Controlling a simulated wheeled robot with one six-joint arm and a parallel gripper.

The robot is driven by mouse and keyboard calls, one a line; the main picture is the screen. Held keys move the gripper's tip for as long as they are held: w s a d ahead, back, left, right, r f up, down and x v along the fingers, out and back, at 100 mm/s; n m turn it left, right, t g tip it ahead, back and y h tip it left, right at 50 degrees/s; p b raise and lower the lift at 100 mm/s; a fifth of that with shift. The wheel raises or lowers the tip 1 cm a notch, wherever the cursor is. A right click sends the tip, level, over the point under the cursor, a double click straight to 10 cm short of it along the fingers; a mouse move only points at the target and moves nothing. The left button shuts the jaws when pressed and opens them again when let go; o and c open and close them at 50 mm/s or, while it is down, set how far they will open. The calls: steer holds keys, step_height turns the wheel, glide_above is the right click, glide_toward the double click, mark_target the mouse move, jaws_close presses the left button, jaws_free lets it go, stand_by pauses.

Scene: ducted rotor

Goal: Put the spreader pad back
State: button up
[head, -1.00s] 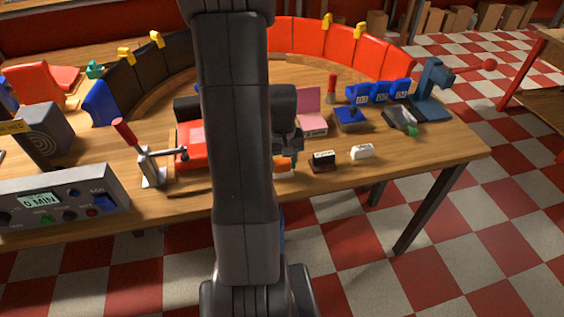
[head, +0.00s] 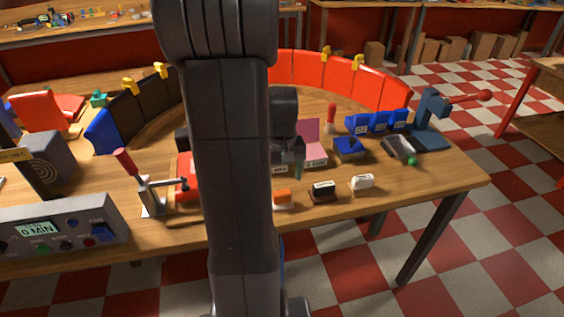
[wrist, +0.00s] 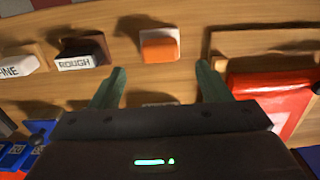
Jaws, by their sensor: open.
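A small block with an orange top and white lower part (head: 282,199) sits near the table's front edge; I cannot tell for sure that it is the spreader pad. In the wrist view the orange and white block (wrist: 160,45) stands beyond my fingertips, apart from them. My gripper (head: 297,166) is over the table, behind that block in the head view, partly hidden by my arm. In the wrist view my gripper (wrist: 160,80) shows two green fingers spread wide with nothing between them. A pale-labelled thing (wrist: 158,100) is mostly hidden below the fingers.
A block marked ROUGH (wrist: 80,50) and a white block marked FINE (wrist: 18,62) stand in a row beside the orange one. A red thing on a wooden base (wrist: 270,95) is at the right. A red-handled lever clamp (head: 150,185) stands left of my arm.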

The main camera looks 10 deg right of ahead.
mark_target(282, 192)
steer(key=shift+r, duration=2.3)
